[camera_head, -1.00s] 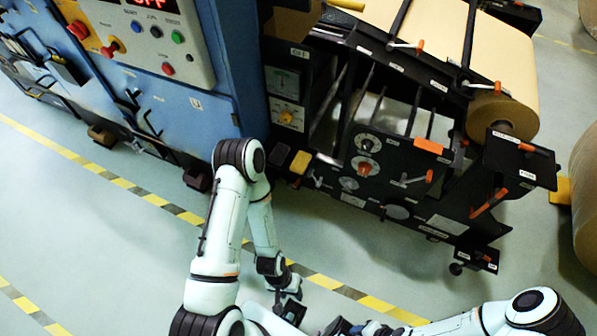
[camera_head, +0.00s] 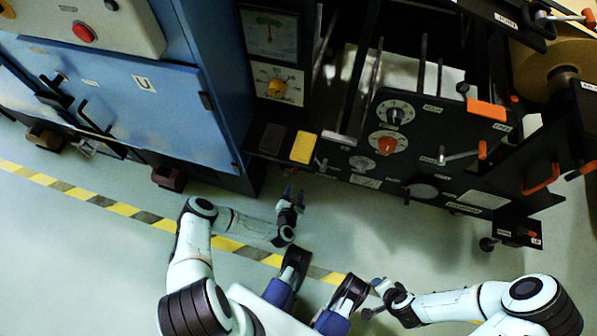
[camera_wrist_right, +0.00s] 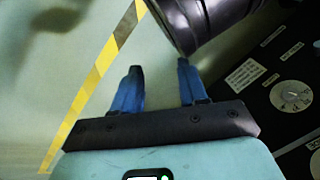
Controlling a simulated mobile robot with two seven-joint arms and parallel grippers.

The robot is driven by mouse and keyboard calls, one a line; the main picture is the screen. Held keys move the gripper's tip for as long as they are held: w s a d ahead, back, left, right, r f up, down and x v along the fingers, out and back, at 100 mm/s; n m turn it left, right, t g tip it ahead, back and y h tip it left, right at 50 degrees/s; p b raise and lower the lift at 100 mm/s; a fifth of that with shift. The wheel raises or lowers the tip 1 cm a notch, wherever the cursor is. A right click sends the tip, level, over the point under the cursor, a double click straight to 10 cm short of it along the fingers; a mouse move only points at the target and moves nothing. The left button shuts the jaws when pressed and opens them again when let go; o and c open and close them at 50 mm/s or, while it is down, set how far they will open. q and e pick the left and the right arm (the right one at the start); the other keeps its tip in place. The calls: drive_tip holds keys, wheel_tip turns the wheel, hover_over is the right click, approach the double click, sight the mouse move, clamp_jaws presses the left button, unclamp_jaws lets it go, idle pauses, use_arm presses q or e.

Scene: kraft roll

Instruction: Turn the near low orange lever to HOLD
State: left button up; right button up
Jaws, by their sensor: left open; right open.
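A thicker orange handle (camera_head: 541,180) sits further right and slightly lower. I cannot tell which of them is the near low lever, and no HOLD mark is readable. My left gripper (camera_head: 291,196) is open and empty, over the floor left of both levers. My right gripper (camera_head: 373,297) is open and empty over the floor in front of the machine. Its spread blue fingers show in the right wrist view (camera_wrist_right: 158,82).
The black panel carries dials with a dark knob (camera_head: 395,115) and a red-orange knob (camera_head: 387,146). A blue cabinet (camera_head: 150,100) stands further left. The floor before the machine is open, with a striped line (camera_head: 100,200).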

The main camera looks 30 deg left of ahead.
sight(295, 171)
use_arm(q)
drive_tip(key=shift+n+y, duration=0.4)
drive_tip(key=shift+n, duration=0.2)
drive_tip(key=b+x, duration=0.1)
drive_tip(key=x, duration=0.3)
drive_tip(key=b+x, duration=0.2)
drive_tip(key=x, duration=0.2)
drive_tip(key=a+b+x, duration=0.1)
drive_tip(key=b+x, duration=0.1)
drive_tip(key=x, duration=0.2)
drive_tip(key=shift+a+f, duration=0.2)
drive_tip(key=shift+x, duration=0.75)
use_arm(e)
drive_tip(key=s+d+f+g, duration=0.1)
drive_tip(key=s+f+g, duration=0.2)
drive_tip(key=s+f, duration=0.5)
drive_tip(key=shift+s+d+m+g, duration=0.15)
drive_tip(key=shift+s+m+g, duration=0.25)
drive_tip(key=shift+s, duration=0.7)
use_arm(q)
drive_tip(key=shift+c, duration=0.3)
clamp_jaws()
